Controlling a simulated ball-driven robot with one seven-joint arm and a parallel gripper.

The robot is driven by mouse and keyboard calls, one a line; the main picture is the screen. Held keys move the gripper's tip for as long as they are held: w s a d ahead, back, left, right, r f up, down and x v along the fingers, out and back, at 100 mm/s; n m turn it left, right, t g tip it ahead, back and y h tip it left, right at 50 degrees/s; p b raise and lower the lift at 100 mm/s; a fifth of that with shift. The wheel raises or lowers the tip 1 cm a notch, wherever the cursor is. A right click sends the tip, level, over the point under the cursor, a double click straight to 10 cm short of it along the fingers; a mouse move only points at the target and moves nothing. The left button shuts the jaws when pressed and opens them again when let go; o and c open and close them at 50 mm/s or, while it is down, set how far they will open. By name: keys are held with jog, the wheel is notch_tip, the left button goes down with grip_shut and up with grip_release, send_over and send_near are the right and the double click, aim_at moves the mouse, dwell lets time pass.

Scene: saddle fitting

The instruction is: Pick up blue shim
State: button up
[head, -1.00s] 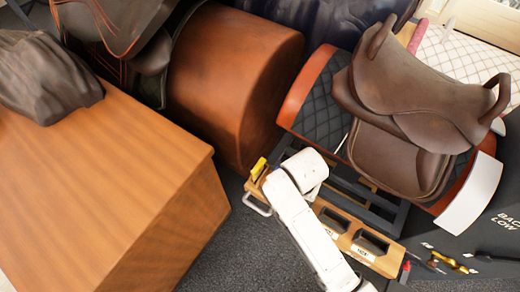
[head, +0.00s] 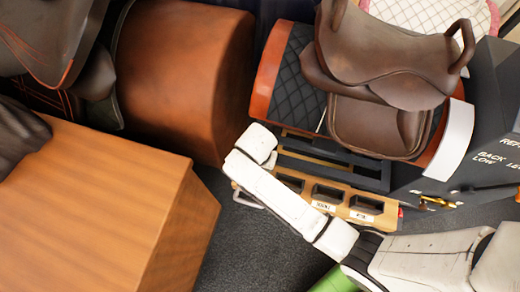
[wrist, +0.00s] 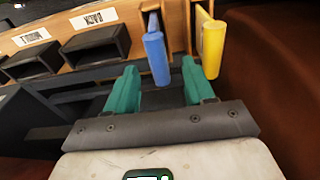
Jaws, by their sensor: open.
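The blue shim (wrist: 157,57) shows in the wrist view as a narrow upright piece in a slot of the wooden rack (wrist: 130,15). My gripper (wrist: 165,83) is open, with its two teal fingers pointing at the rack. The blue shim's lower end lies between the fingertips in the picture, with a gap to each side. I cannot tell how far the fingers are from it in depth. In the head view my white arm hides the gripper and the blue shim.
A yellow shim (wrist: 211,45) stands just right of the blue one, close to the right finger. Labelled dark bins (wrist: 95,45) are to the left. In the head view, a brown saddle (head: 385,60) sits behind the rack, and a wooden block (head: 90,200) stands left.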

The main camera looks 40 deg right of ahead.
notch_tip(320, 180, down, 4)
jog(key=shift+d+f, duration=0.15)
jog(key=shift+f, duration=0.05)
grip_shut()
dwell(0.5)
